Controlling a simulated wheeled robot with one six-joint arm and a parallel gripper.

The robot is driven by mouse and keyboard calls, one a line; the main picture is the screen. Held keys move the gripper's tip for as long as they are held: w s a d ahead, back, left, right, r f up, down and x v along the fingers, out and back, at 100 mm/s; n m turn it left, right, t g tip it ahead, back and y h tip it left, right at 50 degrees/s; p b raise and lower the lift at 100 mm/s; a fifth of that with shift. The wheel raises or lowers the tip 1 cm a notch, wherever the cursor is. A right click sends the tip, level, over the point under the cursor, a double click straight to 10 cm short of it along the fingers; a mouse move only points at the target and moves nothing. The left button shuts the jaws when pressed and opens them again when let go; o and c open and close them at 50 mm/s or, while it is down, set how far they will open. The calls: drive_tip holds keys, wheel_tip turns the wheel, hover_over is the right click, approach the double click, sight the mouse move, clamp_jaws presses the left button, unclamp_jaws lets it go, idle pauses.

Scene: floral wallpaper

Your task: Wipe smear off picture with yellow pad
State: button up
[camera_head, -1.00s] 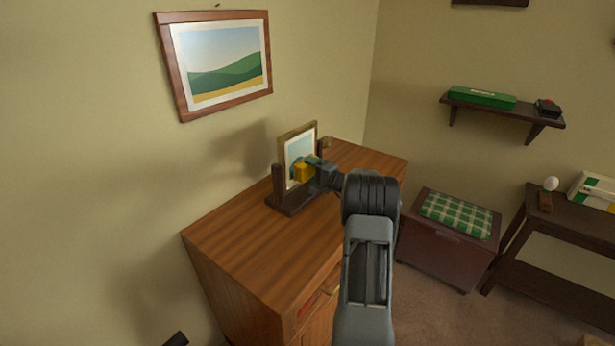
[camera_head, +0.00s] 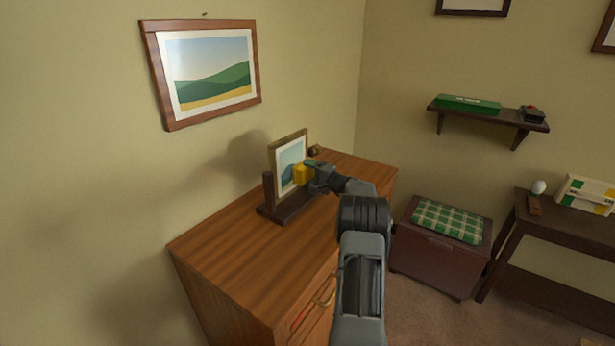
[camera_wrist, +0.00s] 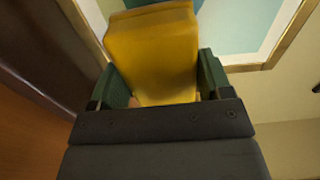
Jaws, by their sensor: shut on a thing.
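The yellow pad (camera_head: 302,174) is held between the fingers of my gripper (camera_head: 312,168), which is shut on it. In the wrist view the yellow pad (camera_wrist: 153,55) fills the space between the green fingers of my gripper (camera_wrist: 158,80). The small framed picture (camera_head: 287,158) stands upright on a dark stand (camera_head: 283,208) on the dresser. The pad is in front of the right part of the picture, at or very near its face; contact is unclear. In the wrist view the picture (camera_wrist: 232,25) shows behind the pad. I see no smear; the pad and gripper hide part of the surface.
The wooden dresser (camera_head: 235,250) has a clear front top. A larger landscape picture (camera_head: 207,72) hangs on the left wall. A stool with a checked cushion (camera_head: 448,221), a shelf (camera_head: 490,116) and a side table (camera_head: 560,222) stand to the right.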

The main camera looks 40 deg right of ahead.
sight(304, 177)
drive_tip(key=shift+b, duration=0.7)
drive_tip(key=shift+s+a+f+b, duration=0.15)
drive_tip(key=shift+a+b, duration=0.4)
drive_tip(key=shift+b, duration=0.2)
drive_tip(key=shift+s+a+r+b, duration=0.1)
drive_tip(key=shift+s+a+b, duration=0.05)
drive_tip(key=shift+a+b, duration=0.45)
drive_tip(key=shift+s+a+r+b, duration=0.1)
drive_tip(key=shift+a+b, duration=0.4)
drive_tip(key=shift+a, duration=0.2)
drive_tip(key=a+b, duration=0.2)
drive_tip(key=shift+s+f+b, duration=0.2)
drive_tip(key=shift+s+b, duration=0.1)
drive_tip(key=shift+s, duration=0.05)
drive_tip(key=shift+s+a+r+b, duration=0.1)
drive_tip(key=shift+s+a+b, duration=0.05)
drive_tip(key=shift+a+b, duration=0.25)
drive_tip(key=shift+s+a+r+b, duration=0.15)
drive_tip(key=shift+a+b, duration=0.15)
drive_tip(key=shift+a, duration=0.15)
drive_tip(key=b+v, duration=0.3)
drive_tip(key=v, duration=0.3)
drive_tip(key=shift+b, duration=0.35)
drive_tip(key=shift+d, duration=0.15)
